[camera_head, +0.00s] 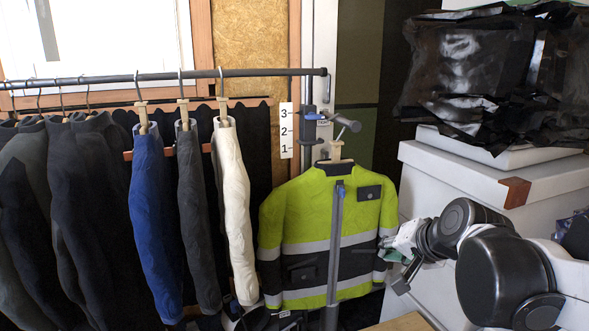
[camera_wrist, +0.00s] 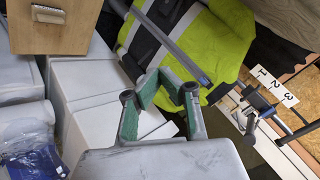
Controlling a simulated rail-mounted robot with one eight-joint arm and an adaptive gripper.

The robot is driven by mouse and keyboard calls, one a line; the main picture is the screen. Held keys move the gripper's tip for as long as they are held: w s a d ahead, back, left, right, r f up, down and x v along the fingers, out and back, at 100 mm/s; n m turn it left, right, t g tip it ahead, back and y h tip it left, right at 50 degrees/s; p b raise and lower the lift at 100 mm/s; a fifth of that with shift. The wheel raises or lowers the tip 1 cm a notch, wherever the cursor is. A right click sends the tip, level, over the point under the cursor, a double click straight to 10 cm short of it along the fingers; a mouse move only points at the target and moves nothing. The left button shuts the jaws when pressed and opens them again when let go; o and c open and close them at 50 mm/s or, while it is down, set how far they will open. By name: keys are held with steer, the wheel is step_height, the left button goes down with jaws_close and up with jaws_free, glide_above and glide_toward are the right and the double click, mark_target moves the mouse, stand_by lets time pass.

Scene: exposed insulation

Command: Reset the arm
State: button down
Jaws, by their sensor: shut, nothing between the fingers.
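My arm comes in from the right in the head view, with my gripper (camera_head: 388,250) beside the right sleeve of a yellow and black jacket (camera_head: 345,215). I cannot tell whether they touch. In the wrist view my gripper (camera_wrist: 163,78) shows green-padded fingers that lean together at the tips. It is shut and empty. The jacket, with grey bands, also shows beyond the fingers in the wrist view (camera_wrist: 222,40).
Blue (camera_head: 146,220), dark grey (camera_head: 197,220) and white (camera_head: 234,205) garments and several dark jackets hang from a rail (camera_head: 240,73). A grey pole stands before the yellow jacket. White boxes (camera_head: 450,195), topped by black plastic bags (camera_head: 480,70), crowd the right. A wooden board (camera_wrist: 55,20) shows in the wrist view.

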steer(key=s+f+n+g+h, duration=0.1)
steer(key=s+f+n, duration=0.1)
steer(key=s, duration=0.7)
steer(key=s+f+n+g+h, duration=0.1)
steer(key=s+n, duration=0.3)
steer(key=s, duration=0.5)
steer(key=shift+f+h, duration=0.3)
steer(key=shift+f, duration=0.3)
steer(key=shift+s, duration=0.1)
